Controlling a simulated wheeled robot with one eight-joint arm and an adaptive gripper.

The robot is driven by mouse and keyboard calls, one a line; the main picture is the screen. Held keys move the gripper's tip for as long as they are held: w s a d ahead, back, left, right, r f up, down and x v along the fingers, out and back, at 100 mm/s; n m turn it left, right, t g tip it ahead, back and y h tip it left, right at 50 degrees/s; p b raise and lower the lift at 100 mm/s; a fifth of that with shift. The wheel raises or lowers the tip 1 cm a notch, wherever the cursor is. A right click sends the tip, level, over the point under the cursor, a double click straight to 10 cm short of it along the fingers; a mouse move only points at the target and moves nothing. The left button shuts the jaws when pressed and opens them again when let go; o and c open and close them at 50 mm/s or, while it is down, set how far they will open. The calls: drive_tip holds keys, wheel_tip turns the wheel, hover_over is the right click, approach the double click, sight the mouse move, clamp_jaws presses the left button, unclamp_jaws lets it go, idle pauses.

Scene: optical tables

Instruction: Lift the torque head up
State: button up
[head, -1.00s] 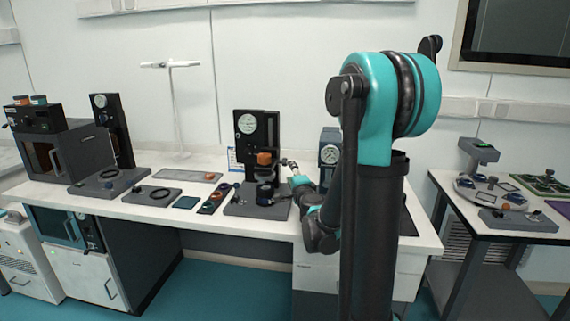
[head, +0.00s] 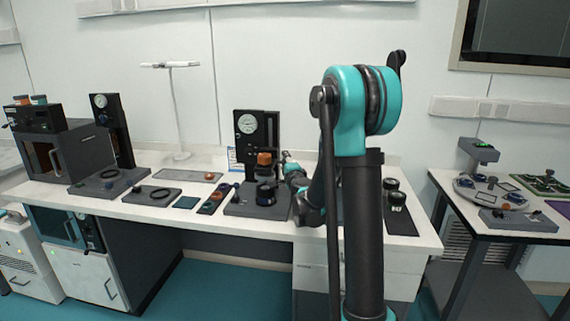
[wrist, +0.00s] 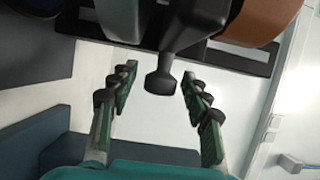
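The torque stand (head: 248,125) is a black upright with a round white dial, standing on a dark base on the bench. Its torque head, with an orange cap (head: 264,158), sits low in front of the column, above a dark round part (head: 265,194). A black handle with a flared knob (wrist: 159,84) sticks out toward my gripper in the wrist view. My gripper (wrist: 158,80) is open, its two fingers on either side of the knob with gaps showing. In the head view my gripper (head: 287,162) is just right of the head. The orange cap also shows in the wrist view (wrist: 262,18).
A second dial stand (head: 112,125) and an oven-like box (head: 50,150) stand at the left. Flat trays (head: 150,195) lie between. A dark mat with small cylinders (head: 397,200) lies right of my arm. Another table (head: 510,215) stands far right.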

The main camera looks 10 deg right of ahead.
clamp_jaws()
drive_tip(key=shift+r, duration=0.1)
drive_tip(key=shift+r, duration=2.1)
drive_tip(key=shift+o, duration=0.3)
unclamp_jaws()
